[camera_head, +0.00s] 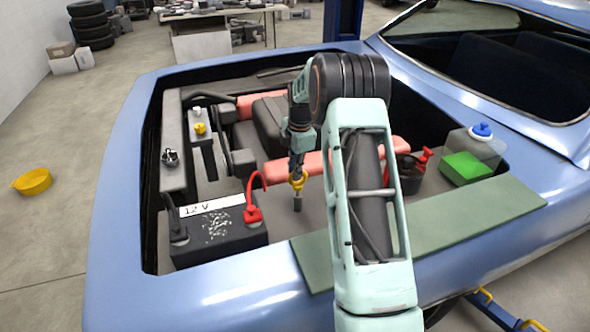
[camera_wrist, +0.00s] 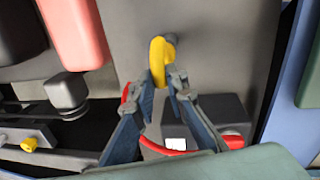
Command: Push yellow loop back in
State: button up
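The yellow loop (camera_head: 297,182) is in the open engine bay, just right of the battery, above a short dark grey cylinder (camera_head: 297,204). In the wrist view the loop (camera_wrist: 157,60) is seen nearly edge-on, its far end by the grey stub. My gripper (camera_head: 297,172) points down at the loop from above. In the wrist view its two fingertips (camera_wrist: 162,82) are close together with the near part of the loop between them, and it looks shut on the loop. How far the loop stands out of its seat is hidden.
The 12 V battery (camera_head: 215,228) with a red cable clamp (camera_head: 253,214) is close on the left. A pink-red tube (camera_head: 300,165) runs behind. A yellow cap (camera_head: 199,128) is further left. A reservoir with green fluid (camera_head: 470,165) stands right. The green front strip (camera_head: 440,220) borders the bay.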

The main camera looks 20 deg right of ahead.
aim_at(295, 183)
grip_shut()
notch_tip(295, 183, down, 4)
jog(key=shift+r+b, duration=0.15)
jog(key=shift+b, duration=1.1)
jog(key=shift+s, duration=0.1)
jog(key=o, duration=0.6)
grip_release()
